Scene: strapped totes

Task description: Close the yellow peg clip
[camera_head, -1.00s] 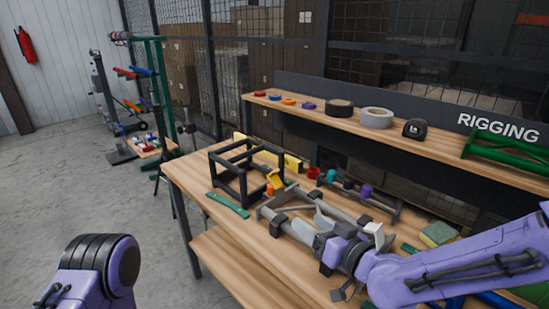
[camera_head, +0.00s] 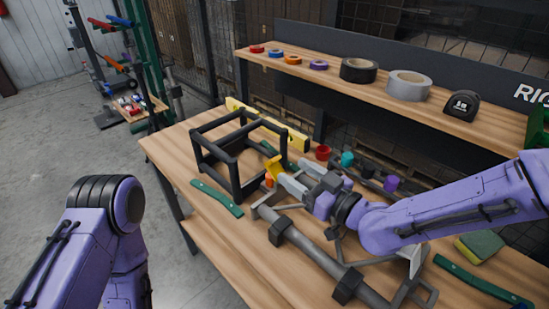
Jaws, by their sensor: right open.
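A small yellow piece (camera_head: 275,167), which looks like the yellow peg clip, stands tilted by the right corner of the black cage-like frame (camera_head: 236,160). A small orange part (camera_head: 269,183) shows just below it. My right gripper (camera_head: 285,177) reaches in from the right, its grey fingers pointing left. It is open, and its fingertips are at or very close to the yellow piece; I cannot tell whether they touch. The fingers partly hide the area right of the clip. My left arm shows at the lower left, but its gripper is out of view.
A grey bar fixture (camera_head: 315,250) with black clamps lies in front of my right gripper. Red (camera_head: 323,152), teal (camera_head: 347,158) and purple (camera_head: 391,183) pieces stand behind it. Green straps (camera_head: 217,197) and a sponge (camera_head: 480,245) lie on the bench. Tape rolls (camera_head: 409,85) sit on the shelf.

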